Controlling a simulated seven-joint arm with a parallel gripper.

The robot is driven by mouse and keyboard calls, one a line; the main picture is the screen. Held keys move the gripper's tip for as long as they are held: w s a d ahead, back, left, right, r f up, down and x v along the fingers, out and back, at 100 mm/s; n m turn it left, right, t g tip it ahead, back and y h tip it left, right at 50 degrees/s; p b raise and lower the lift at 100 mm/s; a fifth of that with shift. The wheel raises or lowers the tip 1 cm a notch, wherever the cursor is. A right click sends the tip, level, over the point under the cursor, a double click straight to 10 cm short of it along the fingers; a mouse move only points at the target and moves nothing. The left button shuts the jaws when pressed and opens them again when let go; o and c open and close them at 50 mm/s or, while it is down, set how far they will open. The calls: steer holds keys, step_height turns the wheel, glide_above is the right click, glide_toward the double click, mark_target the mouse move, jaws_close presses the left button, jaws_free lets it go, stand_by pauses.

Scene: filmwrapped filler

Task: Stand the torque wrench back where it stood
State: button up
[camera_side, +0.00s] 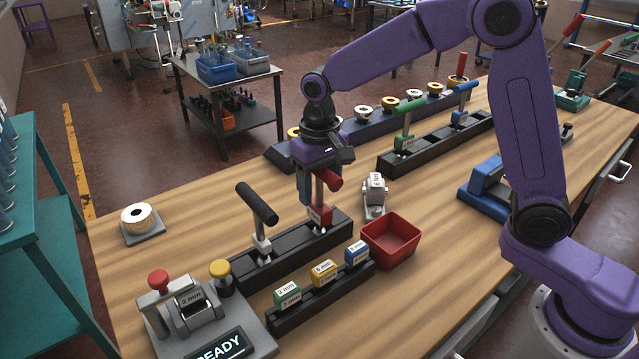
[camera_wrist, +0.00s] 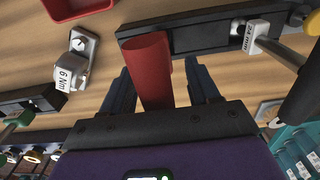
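A red T-handled wrench (camera_side: 330,180) stands in the right end of a black rack (camera_side: 290,246), with a red block at its foot. I take it for the torque wrench. My gripper (camera_side: 316,190) is over it, pointing down. In the wrist view the red handle (camera_wrist: 150,70) lies between my two blue fingers (camera_wrist: 162,88). It is close to the left finger, and a gap shows on the right, so the gripper looks open. A black-handled wrench (camera_side: 257,205) stands tilted in the rack's left part, its foot labelled 24 mm in the wrist view.
A red bin (camera_side: 390,242) and a small silver block (camera_side: 375,194), labelled 6 Nm in the wrist view, stand right of the rack. Labelled coloured blocks (camera_side: 323,273) sit in a front rack. Green and blue T-handles (camera_side: 404,125) stand behind. A READY panel (camera_side: 218,345) is front left.

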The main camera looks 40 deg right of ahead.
steer(key=shift+r, duration=0.1)
step_height(320, 180, up, 12)
steer(key=shift+r, duration=0.1)
stand_by(0.4)
steer(key=s+d+f+n, duration=0.3)
steer(key=s+d+n, duration=0.1)
steer(key=s, duration=0.6)
steer(key=s+d+f+n, duration=0.4)
steer(key=s, duration=0.5)
steer(key=s+d+f+n, duration=0.3)
steer(key=s+d+n, duration=0.1)
steer(key=s, duration=0.6)
steer(key=shift+s+f+n, duration=0.3)
steer(key=shift+s+f, duration=0.05)
steer(key=shift+f, duration=0.05)
